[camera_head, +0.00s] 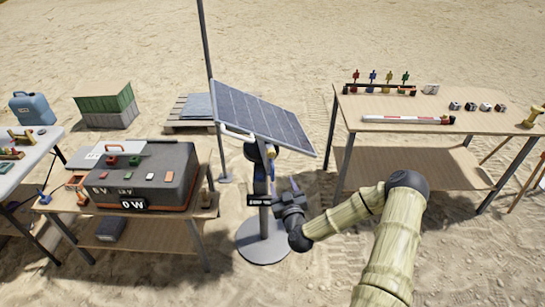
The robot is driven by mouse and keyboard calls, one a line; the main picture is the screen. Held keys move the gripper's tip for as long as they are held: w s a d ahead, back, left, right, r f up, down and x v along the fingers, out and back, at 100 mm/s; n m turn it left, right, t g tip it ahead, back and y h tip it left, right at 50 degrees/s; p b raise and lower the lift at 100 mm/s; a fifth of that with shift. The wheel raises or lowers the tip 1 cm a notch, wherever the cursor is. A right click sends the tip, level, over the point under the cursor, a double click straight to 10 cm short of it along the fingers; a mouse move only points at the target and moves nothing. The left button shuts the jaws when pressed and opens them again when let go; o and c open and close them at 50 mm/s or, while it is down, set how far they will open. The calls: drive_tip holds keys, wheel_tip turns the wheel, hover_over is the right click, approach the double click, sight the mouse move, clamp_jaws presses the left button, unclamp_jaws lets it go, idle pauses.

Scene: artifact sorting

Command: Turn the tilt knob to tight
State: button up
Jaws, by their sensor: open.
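The solar panel (262,115) is tilted on a post with a round grey base (263,242). A small yellow-orange part, possibly the tilt knob (270,151), sits on the post just under the panel; its setting is too small to read. A small dark label (258,200) shows lower on the post. My gripper (283,190) is open, right beside the post and below the yellow part. It appears empty. Its fingers are small and partly overlap the post, so I cannot tell whether they touch anything.
A grey power box (150,170) with a "0 W" display stands on the left low table. A wooden table (450,122) with small artifacts and a striped rod is at right. A thin pole (207,60) rises behind the panel. Open sand lies in front.

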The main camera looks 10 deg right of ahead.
sight(272, 155)
drive_tip(key=w+p, duration=0.1)
drive_tip(key=w, duration=0.7)
drive_tip(key=w+p, duration=0.2)
drive_tip(key=w, duration=0.6)
drive_tip(key=shift+d, duration=0.2)
drive_tip(key=shift+s, duration=0.1)
drive_tip(key=c, duration=1)
